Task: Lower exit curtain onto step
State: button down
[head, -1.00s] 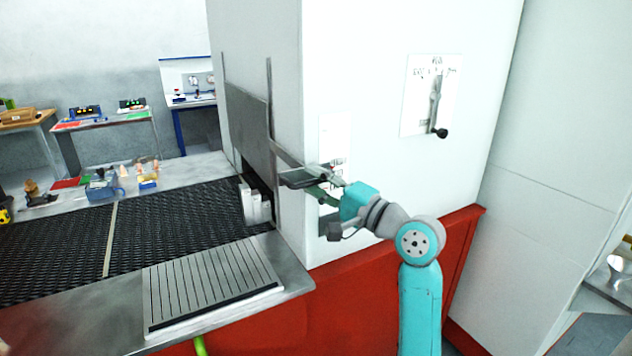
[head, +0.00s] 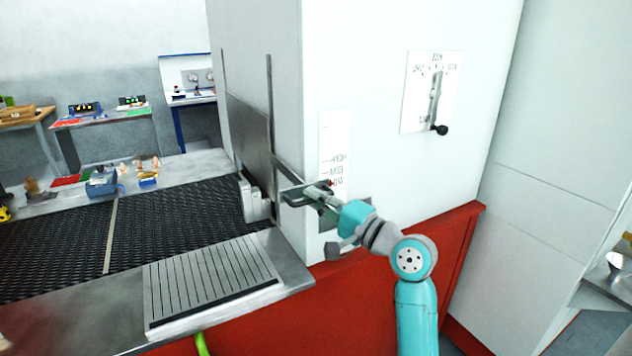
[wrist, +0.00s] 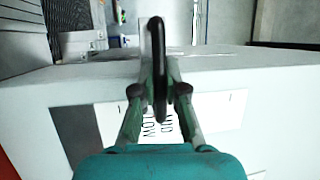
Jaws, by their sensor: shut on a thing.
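The exit curtain (head: 248,130) is a grey metal plate across the oven's opening, between two upright rails. Its lower edge is close to the stepped white block (head: 257,200) at the belt's edge; I cannot tell whether they touch. A bracket runs from the curtain around the corner to a dark handle. My gripper (head: 306,195) is shut on this handle, in front of the white panel. In the wrist view the dark handle (wrist: 158,70) stands upright between the two fingers. A scale (head: 335,170) marked HIGH, MED and LOW is beside my gripper, its lower part partly covered.
The black mesh belt (head: 60,240) runs out at left, with a slatted metal tray (head: 210,285) in front. A lever with a black knob (head: 441,130) sits on a dial plate at right. Benches with small items stand behind. The red base (head: 380,300) lies below the panel.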

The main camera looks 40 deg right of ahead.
jog(key=c, duration=1.7)
grip_release()
notch_tip(320, 180, down, 5)
jog(key=shift+r, duration=0.1)
jog(key=shift+o, duration=1.2)
jog(key=shift+o, duration=0.2)
jog(key=shift+o, duration=1.1)
jog(key=v, duration=1.2)
jog(key=shift+s+r, duration=0.2)
jog(key=shift+s, duration=0.05)
